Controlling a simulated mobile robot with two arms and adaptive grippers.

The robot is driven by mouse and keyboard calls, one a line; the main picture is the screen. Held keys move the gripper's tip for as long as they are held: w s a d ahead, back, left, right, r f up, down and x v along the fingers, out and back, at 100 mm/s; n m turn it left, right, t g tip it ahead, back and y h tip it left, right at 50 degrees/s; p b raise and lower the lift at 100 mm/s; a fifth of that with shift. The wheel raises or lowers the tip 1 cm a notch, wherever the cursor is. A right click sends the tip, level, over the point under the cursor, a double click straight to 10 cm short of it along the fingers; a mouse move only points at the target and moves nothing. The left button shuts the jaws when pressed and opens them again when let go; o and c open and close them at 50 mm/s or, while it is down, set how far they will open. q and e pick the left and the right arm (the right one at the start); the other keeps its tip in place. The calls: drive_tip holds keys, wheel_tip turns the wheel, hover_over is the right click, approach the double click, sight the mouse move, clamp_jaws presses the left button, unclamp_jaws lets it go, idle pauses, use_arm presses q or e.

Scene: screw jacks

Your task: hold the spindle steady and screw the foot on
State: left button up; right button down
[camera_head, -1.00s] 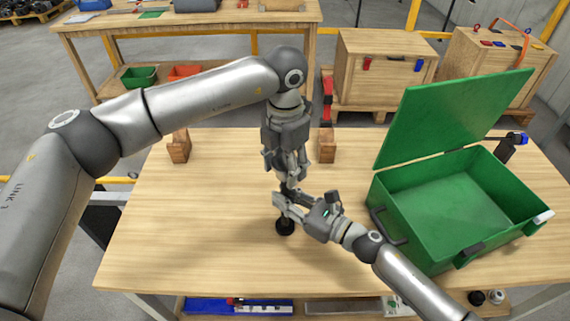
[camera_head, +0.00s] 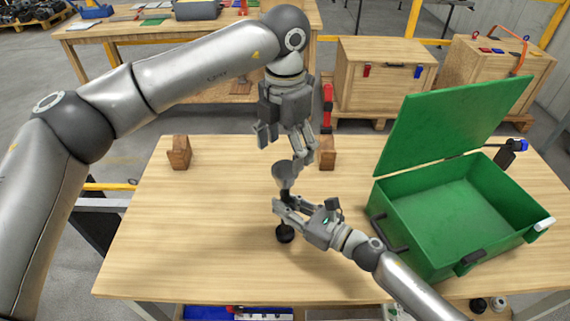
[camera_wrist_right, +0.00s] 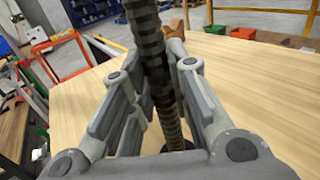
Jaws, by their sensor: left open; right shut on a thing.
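The dark threaded spindle (camera_wrist_right: 157,75) stands upright between the fingers of my right gripper (camera_head: 281,204), which is shut on it. In the head view, a grey cup-shaped foot (camera_head: 283,173) sits at the top of the spindle; how far it is threaded on cannot be seen. A round black piece (camera_head: 285,234) is at the spindle's lower end, at the table top. My left gripper (camera_head: 285,148) is open and empty, pointing down just above the foot, fingers spread. The foot is out of the right wrist view.
A green case (camera_head: 455,215) with its lid raised takes up the table's right side. Two wooden blocks (camera_head: 179,152) (camera_head: 327,154) stand near the back edge. The wooden table (camera_head: 190,235) is clear at left and front.

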use_arm(q)
drive_tip(key=shift+r, duration=2.4)
use_arm(e)
drive_tip(key=c, duration=1.3)
unclamp_jaws()
drive_tip(key=v, duration=1.2)
use_arm(q)
drive_tip(key=shift+f, duration=0.1)
